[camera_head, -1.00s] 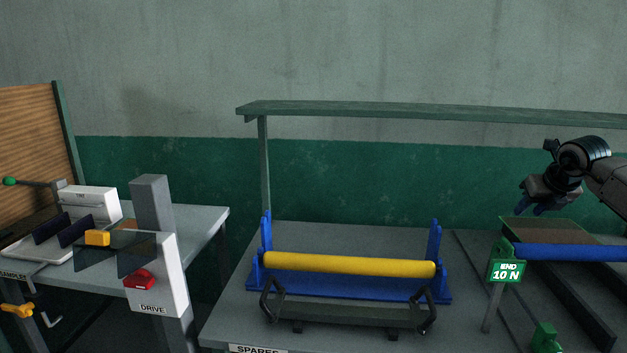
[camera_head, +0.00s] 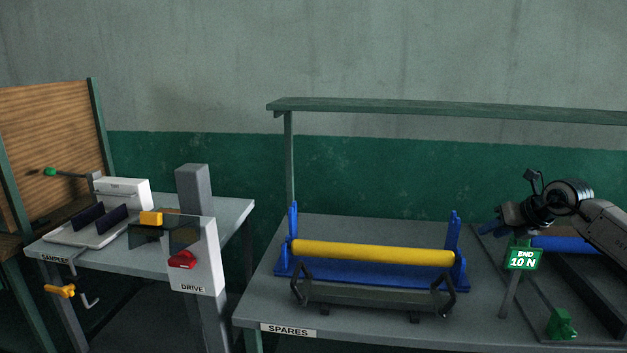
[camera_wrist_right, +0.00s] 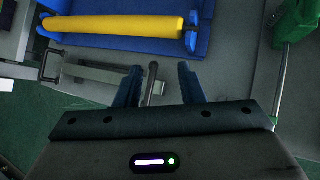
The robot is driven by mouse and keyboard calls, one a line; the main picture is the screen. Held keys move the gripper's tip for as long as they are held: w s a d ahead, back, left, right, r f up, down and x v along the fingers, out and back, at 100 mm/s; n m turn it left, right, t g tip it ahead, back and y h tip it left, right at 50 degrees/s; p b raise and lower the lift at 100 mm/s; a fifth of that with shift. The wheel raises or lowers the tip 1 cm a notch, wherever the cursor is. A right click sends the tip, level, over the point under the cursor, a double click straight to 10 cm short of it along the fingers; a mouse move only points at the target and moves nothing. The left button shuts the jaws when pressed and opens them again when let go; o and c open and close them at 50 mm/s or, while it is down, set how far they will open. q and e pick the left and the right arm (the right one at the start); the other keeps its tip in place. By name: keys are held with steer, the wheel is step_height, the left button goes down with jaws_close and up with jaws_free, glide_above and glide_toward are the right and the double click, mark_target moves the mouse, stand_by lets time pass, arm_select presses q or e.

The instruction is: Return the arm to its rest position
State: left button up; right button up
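My right arm comes in from the right in the head view, and its gripper (camera_head: 490,227) hangs over the right part of the spares table, just behind the green END 10 N sign. In the right wrist view the two blue fingers of the right gripper (camera_wrist_right: 159,86) stand apart with nothing held between them. A grey bar shows beyond the gap. The yellow roller (camera_head: 372,253) rests in its blue stand (camera_head: 461,270) to the left of the gripper, apart from it. My left gripper is not in view.
The END 10 N sign (camera_head: 523,258) stands on a post close to my right gripper. A dark handled tray (camera_head: 372,297) lies before the stand. A green shelf (camera_head: 440,110) runs above. The drive box (camera_head: 195,271) and sampler table (camera_head: 235,214) are at left.

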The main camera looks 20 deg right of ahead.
steer(key=w+a+f+m+t+y, duration=0.1)
steer(key=a+f+m+t+y, duration=0.25)
steer(key=a, duration=0.85)
steer(key=w+a+f+m+t+y, duration=0.1)
steer(key=a+f+m+t+y, duration=0.3)
steer(key=a, duration=0.7)
steer(key=s+a+f+m+g+h, duration=0.3)
steer(key=s+f+m+h, duration=1.2)
steer(key=m, duration=0.6)
steer(key=s+a+f+m+g+y, duration=0.1)
steer(key=s+a+f+g+y, duration=0.1)
steer(key=s+a+f+g, duration=0.3)
steer(key=s+a+f+m+g+y, duration=0.1)
steer(key=s+a+f+y, duration=0.15)
steer(key=s, duration=0.55)
steer(key=s+a+f+m+g+y, duration=0.1)
steer(key=s+a+f+g, duration=0.25)
steer(key=s, duration=0.25)
step_height(320, 180, down, 30)
steer(key=d+g+b, duration=0.1)
steer(key=d+b, duration=0.1)
steer(key=b, duration=0.1)
steer(key=s+f+b, duration=0.1)
steer(key=s+f, duration=0.4)
steer(key=f, duration=0.4)
steer(key=s+d+f+g+b, duration=0.1)
steer(key=s+f, duration=0.5)
steer(key=f, duration=0.4)
steer(key=shift+s+m, duration=0.25)
steer(key=shift+m, duration=0.1)
